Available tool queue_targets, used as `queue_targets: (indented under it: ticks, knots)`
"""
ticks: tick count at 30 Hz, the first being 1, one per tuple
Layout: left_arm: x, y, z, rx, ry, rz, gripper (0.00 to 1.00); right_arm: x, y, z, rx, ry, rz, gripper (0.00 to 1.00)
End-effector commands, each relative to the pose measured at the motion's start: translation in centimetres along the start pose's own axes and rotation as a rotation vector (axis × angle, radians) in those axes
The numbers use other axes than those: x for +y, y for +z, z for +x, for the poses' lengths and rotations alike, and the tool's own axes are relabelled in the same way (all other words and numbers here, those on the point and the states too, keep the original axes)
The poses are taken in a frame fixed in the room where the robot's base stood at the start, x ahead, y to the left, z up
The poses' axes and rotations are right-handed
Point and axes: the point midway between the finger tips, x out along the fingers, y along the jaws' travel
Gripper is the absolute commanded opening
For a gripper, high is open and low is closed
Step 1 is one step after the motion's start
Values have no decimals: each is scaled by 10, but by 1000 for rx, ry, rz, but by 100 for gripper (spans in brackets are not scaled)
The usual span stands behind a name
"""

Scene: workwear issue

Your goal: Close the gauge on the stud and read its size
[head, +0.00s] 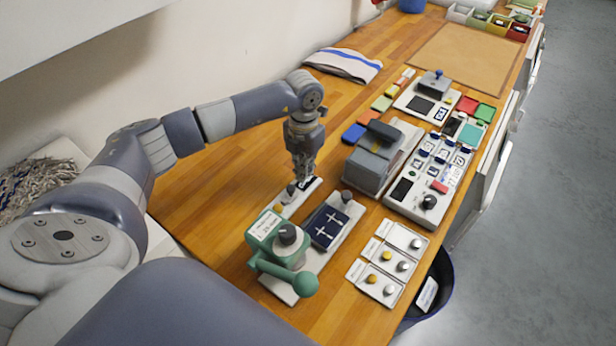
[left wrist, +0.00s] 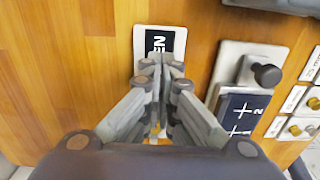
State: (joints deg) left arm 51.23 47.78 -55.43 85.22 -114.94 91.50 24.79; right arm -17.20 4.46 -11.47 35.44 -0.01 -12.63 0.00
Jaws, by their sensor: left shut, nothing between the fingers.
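My left gripper (head: 302,178) points down, shut and empty, over a narrow white plate with a black display. I take this plate (left wrist: 140,38) for the gauge, but cannot be sure. Whether the fingers touch the plate is unclear. My right gripper is not in view.
A green device with a ball handle (head: 303,284) and a dark blue panel with crosses (head: 326,226) stand close in front. A grey block (head: 372,167), a control panel (head: 408,198) and cards with round pieces (head: 377,283) lie to the right. Bare wood is left of the gripper.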

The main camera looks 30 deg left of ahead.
Motion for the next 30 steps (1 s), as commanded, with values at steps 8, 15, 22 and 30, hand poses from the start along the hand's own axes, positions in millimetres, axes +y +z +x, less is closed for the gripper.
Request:
queue_targets:
  ticks: [8, 15, 22, 30]
  knots:
    - [1, 0, -29, -1, 2, 0, 0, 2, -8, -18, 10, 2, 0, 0]
    - [2, 0, -50, -3, 2, -2, 0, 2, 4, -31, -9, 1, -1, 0]
    - [2, 0, -58, -2, 3, -2, 0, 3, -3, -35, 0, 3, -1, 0]
    - [2, 0, -57, -2, 3, -1, 0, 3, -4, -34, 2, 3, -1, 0]
